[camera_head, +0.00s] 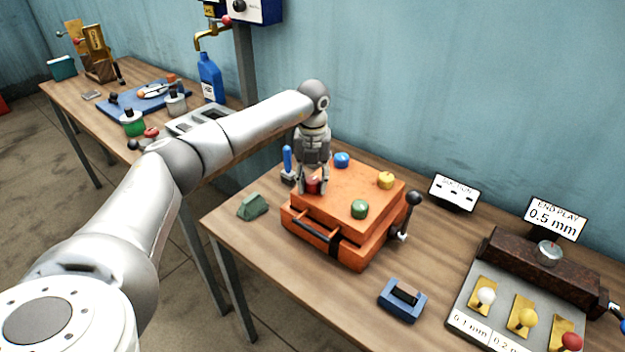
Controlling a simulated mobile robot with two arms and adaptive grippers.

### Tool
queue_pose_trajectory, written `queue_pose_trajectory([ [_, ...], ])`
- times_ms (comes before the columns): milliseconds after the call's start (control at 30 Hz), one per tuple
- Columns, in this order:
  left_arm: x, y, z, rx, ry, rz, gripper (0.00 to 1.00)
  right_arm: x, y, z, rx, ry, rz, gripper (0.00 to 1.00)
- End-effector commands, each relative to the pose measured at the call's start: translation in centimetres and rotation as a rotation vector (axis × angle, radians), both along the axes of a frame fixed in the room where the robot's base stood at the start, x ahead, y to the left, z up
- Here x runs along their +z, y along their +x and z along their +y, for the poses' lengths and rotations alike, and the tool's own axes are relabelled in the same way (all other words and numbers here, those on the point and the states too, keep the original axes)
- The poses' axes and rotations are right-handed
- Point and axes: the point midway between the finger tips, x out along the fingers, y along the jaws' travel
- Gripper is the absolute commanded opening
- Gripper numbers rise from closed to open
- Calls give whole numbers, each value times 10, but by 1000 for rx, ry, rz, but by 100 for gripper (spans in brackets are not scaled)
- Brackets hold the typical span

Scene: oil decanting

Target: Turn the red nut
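An orange box-shaped unit (335,225) sits on the wooden table in the head view. It has a blue nut (341,159), a yellow nut (386,180) and a green nut (359,209) on its top corners. The red nut (314,186) is at the top's left corner, partly hidden by my fingers. My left gripper (313,187) points straight down over the red nut, with its fingertips on either side of it. Whether the fingers press on the nut is too small to tell. My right gripper is not in view.
A black-knobbed lever (408,212) stands at the unit's right side. A blue-handled tool (287,162) stands close behind my gripper, and a green block (252,206) lies left. A blue block (402,299) lies in front, and a grey tray (466,306) is at the right.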

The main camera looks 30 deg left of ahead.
Motion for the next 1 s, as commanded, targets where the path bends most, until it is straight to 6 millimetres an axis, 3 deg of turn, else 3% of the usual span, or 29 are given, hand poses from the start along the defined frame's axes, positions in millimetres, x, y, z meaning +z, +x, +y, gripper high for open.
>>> queue_pose_trajectory([
  [33,1,0,0,2,0,-2,42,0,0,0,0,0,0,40],
  [167,0,0,0,2,0,-1,58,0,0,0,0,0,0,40],
  [567,7,1,0,0,-1,-3,58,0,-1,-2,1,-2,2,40],
  [1000,91,1,0,1,-1,-4,58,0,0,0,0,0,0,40],
])
